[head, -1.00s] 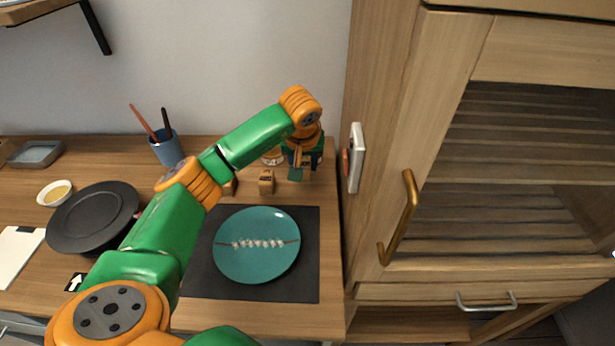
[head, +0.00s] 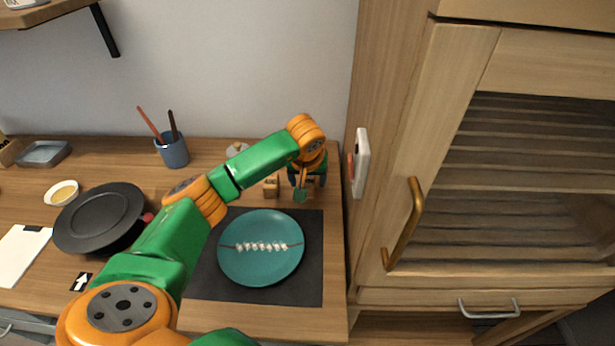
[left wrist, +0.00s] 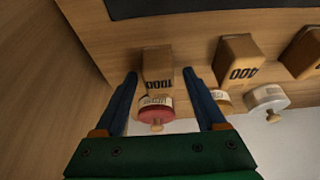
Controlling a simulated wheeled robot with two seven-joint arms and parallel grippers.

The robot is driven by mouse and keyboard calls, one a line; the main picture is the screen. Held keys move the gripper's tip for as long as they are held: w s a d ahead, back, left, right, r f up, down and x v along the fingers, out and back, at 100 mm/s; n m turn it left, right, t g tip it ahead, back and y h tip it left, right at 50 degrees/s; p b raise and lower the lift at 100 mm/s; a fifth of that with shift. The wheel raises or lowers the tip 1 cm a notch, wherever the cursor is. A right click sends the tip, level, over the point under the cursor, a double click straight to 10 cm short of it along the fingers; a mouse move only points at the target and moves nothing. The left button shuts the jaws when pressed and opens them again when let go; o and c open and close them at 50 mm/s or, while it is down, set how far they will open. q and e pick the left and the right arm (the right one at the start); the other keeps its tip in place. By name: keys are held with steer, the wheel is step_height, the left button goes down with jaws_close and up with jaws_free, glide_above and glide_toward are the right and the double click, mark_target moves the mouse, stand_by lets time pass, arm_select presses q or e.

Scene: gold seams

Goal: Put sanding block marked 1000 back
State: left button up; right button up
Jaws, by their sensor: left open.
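The sanding block marked 1000 (left wrist: 157,66) stands on the wooden worktop in the left wrist view. My left gripper (left wrist: 161,76) is open, with one blue finger on each side of this block. The fingers look apart from its sides. In the head view my left gripper (head: 309,184) is at the back right of the worktop, close to the tall cabinet, and mostly covers the block there. A block marked 400 (left wrist: 240,58) stands to the right, with another block (left wrist: 305,52) beyond it. My right gripper is not in view.
A red-topped jar (left wrist: 155,114) is close by the 1000 block, between my fingers in the picture; a white jar (left wrist: 268,98) is to the right. The wooden cabinet (head: 395,150) borders the worktop's right side. A teal plate (head: 262,270) lies on a dark mat (head: 205,280).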

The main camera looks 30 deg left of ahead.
arm_select(q)
steer(key=b+v, duration=0.1)
steer(key=v, duration=1.1)
steer(key=shift+r, duration=0.1)
